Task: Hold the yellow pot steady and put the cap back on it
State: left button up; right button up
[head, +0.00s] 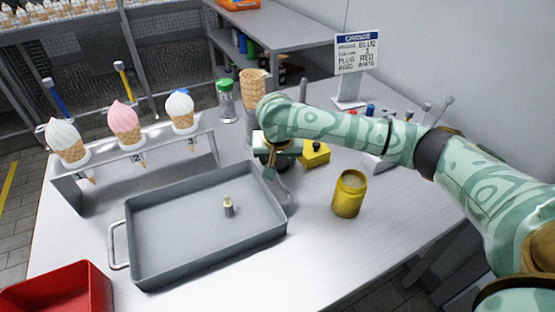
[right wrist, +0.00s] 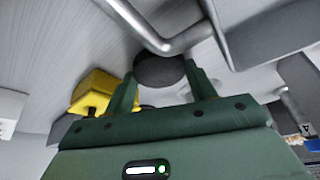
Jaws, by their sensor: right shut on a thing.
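The yellow pot (head: 349,197) stands upright on the table, right of the grey tray, with its top open and no cap on it. My right gripper (right wrist: 162,80) is shut on a dark round cap (right wrist: 159,69), which sits between its fingertips in the right wrist view. In the head view my right forearm and hand hide most of this gripper, behind and left of the pot, near the tray's right end. The gripper is apart from the pot. My left gripper is not in view.
The grey tray (head: 133,242) holds a small upright fitting (head: 228,205). Its right handle (right wrist: 170,45) is close to my right gripper. A yellow box (head: 315,154) with a black knob is behind the pot. A cone rack (head: 68,187) stands left. Table in front of the pot is clear.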

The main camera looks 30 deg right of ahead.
aim_at(277, 163)
jog(key=shift+r+p, duration=0.5)
jog(key=shift+r, duration=0.1)
notch_tip(277, 163, up, 3)
jog(key=shift+f+p, duration=0.1)
jog(key=shift+p, duration=1.15)
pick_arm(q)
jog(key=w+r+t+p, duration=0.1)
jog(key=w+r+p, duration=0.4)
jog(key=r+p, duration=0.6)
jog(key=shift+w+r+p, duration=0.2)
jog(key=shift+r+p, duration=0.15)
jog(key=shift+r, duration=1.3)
pick_arm(e)
jog(key=s+a+r, duration=0.3)
jog(key=s+r, duration=0.6)
jog(key=s, duration=0.4)
jog(key=shift+s+a, duration=0.15)
jog(key=shift+s, duration=0.15)
